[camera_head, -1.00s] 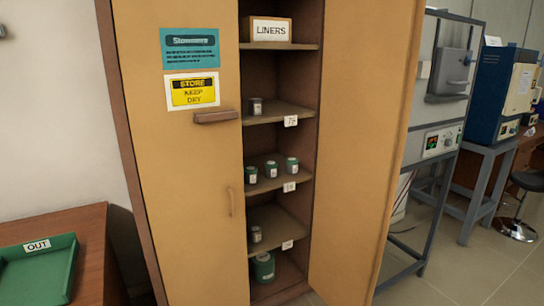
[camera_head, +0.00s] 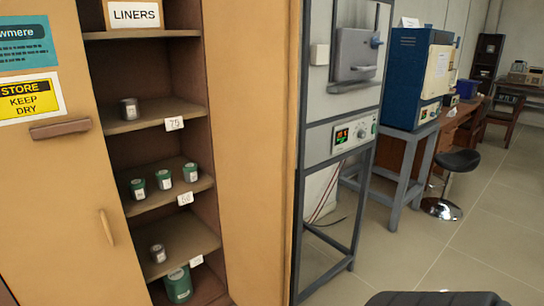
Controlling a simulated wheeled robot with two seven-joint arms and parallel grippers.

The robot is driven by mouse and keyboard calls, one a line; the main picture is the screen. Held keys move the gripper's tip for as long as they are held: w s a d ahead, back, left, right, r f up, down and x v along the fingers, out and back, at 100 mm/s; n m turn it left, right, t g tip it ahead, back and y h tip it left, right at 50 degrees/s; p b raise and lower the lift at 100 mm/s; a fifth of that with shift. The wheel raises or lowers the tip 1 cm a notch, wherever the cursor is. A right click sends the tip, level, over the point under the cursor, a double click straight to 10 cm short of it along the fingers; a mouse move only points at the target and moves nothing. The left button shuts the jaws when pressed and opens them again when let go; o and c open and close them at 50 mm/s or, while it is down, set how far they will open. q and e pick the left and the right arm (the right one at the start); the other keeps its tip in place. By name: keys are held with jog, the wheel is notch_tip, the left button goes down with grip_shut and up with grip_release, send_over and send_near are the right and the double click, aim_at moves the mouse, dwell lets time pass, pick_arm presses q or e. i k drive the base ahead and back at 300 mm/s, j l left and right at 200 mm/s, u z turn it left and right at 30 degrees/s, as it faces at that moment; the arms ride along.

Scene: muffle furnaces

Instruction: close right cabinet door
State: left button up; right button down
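The right cabinet door (camera_head: 248,150) stands open, swung out to the right of the shelf opening. Its inner face shows and no handle is visible on it. The left cabinet door (camera_head: 70,200) is shut and carries a small vertical handle (camera_head: 106,227). Between them the cabinet's shelves (camera_head: 150,116) show, holding several tins and jars and a box marked LINERS (camera_head: 133,14). Neither of my grippers is in view.
A furnace on a grey stand (camera_head: 340,135) stands just right of the open door. A blue instrument (camera_head: 405,80) on a grey table and a black stool (camera_head: 455,162) are further right. A dark rounded shape shows at the bottom edge.

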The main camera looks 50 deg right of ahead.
aim_at(253, 46)
jog(key=l, duration=0.8)
jog(key=l+u, duration=0.1)
jog(key=l, duration=0.7)
jog(key=k+l, duration=0.15)
jog(key=l, duration=1.45)
jog(key=k+l+u, duration=0.1)
jog(key=l, duration=0.65)
